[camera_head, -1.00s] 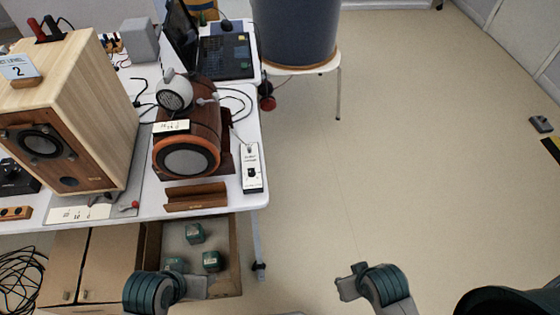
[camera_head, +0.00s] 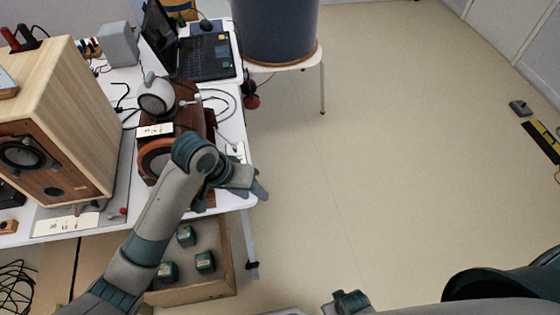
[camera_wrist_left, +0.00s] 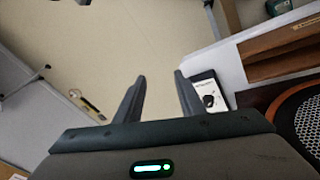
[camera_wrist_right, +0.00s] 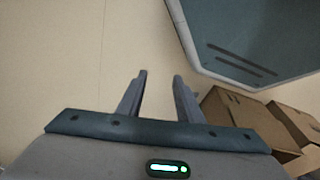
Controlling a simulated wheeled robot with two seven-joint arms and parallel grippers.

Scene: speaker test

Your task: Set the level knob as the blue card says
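The blue card stands on the light wooden speaker (camera_head: 75,120) at the left edge of the head view. Only a corner of it and its wooden holder (camera_head: 6,90) remain in frame, so its text is not readable now; in the earlier frame it showed a 2. A small white panel (camera_head: 236,150) at the table's right edge is mostly hidden by my left gripper (camera_head: 260,188). In the left wrist view this panel (camera_wrist_left: 203,78) carries a black round part (camera_wrist_left: 208,101), possibly the knob, just right of the open, empty fingers (camera_wrist_left: 160,78). My right gripper (camera_wrist_right: 158,76) is open and empty.
Cables and a laptop (camera_head: 205,55) lie behind.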

